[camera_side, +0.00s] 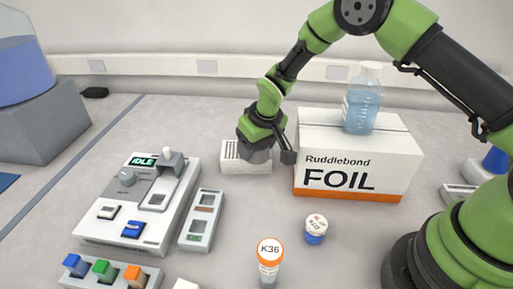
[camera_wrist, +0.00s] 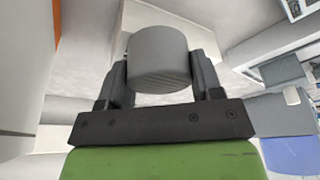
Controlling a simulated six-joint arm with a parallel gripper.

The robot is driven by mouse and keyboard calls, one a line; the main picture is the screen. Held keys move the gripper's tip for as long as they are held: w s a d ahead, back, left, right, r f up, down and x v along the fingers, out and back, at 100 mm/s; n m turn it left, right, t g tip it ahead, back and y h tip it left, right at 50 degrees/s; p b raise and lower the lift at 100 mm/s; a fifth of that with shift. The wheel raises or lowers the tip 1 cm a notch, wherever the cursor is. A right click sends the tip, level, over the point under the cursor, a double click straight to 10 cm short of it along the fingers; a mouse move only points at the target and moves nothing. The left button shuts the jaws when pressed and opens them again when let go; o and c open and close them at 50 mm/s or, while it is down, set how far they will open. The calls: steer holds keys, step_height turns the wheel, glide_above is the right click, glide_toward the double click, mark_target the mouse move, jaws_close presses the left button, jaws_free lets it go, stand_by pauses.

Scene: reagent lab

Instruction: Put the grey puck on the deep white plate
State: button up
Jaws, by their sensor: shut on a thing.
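The grey puck (camera_wrist: 160,58) is a plain cylinder, held between the two fingers of my gripper (camera_wrist: 161,78) in the wrist view. In the side view my gripper (camera_side: 266,153) is shut on the puck (camera_side: 258,157), which is partly hidden by the fingers. The deep white plate (camera_side: 236,167) is a white block with slots in its top, left of the foil box. The puck and gripper overlap its right part in the side view. I cannot tell whether the puck touches the plate.
The foil box (camera_side: 352,180), with a blue bottle (camera_side: 363,100) on it, stands close on the right. A white instrument (camera_side: 143,205) and a narrow module (camera_side: 200,221) stand left. A K36 vial (camera_side: 269,262) and a blue-and-white jar (camera_side: 315,230) stand in front.

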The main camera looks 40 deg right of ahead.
steer(key=r, duration=0.9)
steer(key=shift+w, duration=0.2)
steer(key=x, duration=0.6)
steer(key=w+x, duration=0.1)
steer(key=x, duration=0.2)
steer(key=shift+w+f, duration=0.1)
steer(key=shift+f, duration=0.1)
steer(key=shift+f, duration=0.1)
steer(key=o, duration=1)
